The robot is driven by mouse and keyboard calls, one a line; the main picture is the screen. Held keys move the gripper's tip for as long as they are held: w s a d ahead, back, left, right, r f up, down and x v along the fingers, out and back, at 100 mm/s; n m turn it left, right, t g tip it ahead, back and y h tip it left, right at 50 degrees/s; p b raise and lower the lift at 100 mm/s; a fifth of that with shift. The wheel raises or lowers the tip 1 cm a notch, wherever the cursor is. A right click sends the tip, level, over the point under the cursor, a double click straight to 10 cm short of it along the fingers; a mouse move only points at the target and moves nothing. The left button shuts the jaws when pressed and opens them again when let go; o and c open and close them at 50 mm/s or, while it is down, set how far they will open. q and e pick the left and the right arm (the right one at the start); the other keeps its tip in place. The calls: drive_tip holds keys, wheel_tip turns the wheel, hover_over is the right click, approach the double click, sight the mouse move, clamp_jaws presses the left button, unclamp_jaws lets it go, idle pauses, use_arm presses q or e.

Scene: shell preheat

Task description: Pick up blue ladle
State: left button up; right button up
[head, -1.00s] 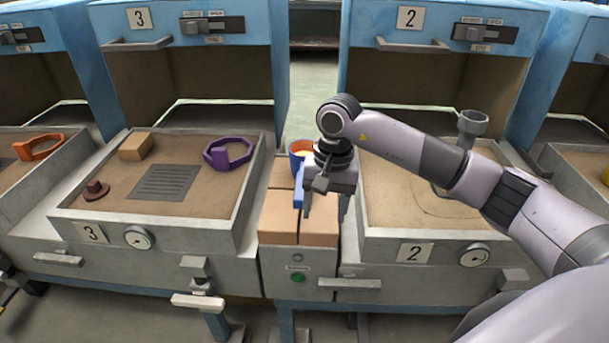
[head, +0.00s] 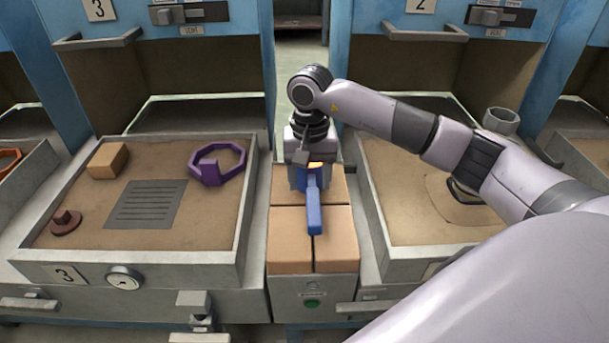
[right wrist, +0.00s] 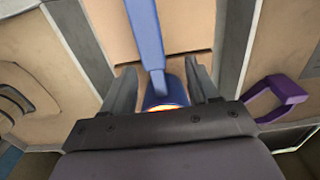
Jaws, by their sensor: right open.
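The blue ladle (head: 314,208) rests on the tan blocks between the two trays, its handle pointing toward me. Its cup, with an orange glow inside, is mostly hidden under my right gripper (head: 308,180). In the right wrist view the ladle (right wrist: 147,35) runs between the two fingers of my right gripper (right wrist: 161,90). The fingers stand apart on either side of the ladle near where handle and cup meet, with a gap visible on each side. My left gripper is not in view.
The left tray (head: 70,255) holds a purple octagonal ring (head: 232,165), a tan block (head: 108,161), a brown knobbed piece (head: 65,222) and a dark grate (head: 147,204). Tan blocks (head: 290,255) lie between the trays.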

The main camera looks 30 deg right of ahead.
sight(312, 200)
drive_tip(key=shift+s+f, duration=0.25)
drive_tip(key=shift+f, duration=0.7)
drive_tip(key=shift+s+d+f, duration=0.1)
drive_tip(key=shift+f, duration=1.05)
drive_tip(key=shift+s+f, duration=0.1)
drive_tip(key=shift+f, duration=1)
drive_tip(key=shift+r, duration=0.1)
clamp_jaws()
